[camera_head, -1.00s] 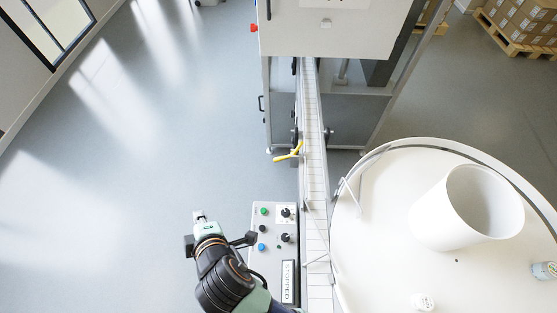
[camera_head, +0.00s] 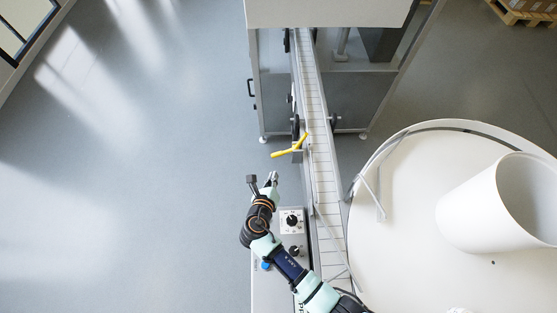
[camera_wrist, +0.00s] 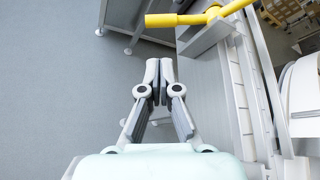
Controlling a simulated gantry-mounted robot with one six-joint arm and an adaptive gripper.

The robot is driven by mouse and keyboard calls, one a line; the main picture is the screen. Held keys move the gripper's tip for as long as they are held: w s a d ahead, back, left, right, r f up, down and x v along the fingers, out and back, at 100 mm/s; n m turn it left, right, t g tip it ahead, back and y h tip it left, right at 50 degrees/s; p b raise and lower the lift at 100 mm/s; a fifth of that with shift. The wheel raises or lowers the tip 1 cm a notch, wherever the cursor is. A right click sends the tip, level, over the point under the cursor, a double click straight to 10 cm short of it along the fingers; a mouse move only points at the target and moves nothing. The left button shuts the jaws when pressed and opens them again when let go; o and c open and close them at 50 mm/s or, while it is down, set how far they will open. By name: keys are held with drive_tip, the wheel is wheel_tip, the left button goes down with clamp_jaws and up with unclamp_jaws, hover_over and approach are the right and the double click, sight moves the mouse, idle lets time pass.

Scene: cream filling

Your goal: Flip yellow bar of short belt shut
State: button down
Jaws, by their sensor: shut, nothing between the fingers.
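The yellow bar (camera_head: 290,149) sits at the left edge of the short belt (camera_head: 318,135). One end of it sticks out to the left over the floor and the other end bends up toward the belt. In the wrist view the yellow bar (camera_wrist: 185,18) shows at the top, ahead of my gripper and a little to the right. My gripper (camera_head: 272,178) is just below and left of the bar in the head view, apart from it. In the wrist view my gripper (camera_wrist: 159,68) has its fingertips together with nothing between them.
A control panel (camera_head: 291,222) with knobs and buttons stands beside the belt under my arm. A large white round table (camera_head: 400,210) with a white cylinder (camera_head: 500,205) is right of the belt. A machine cabinet (camera_head: 330,12) stands over the belt's far end. The floor to the left is clear.

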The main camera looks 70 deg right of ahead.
drive_tip(key=b+x, duration=0.3)
drive_tip(key=x, duration=0.7)
drive_tip(key=shift+w+r, duration=0.1)
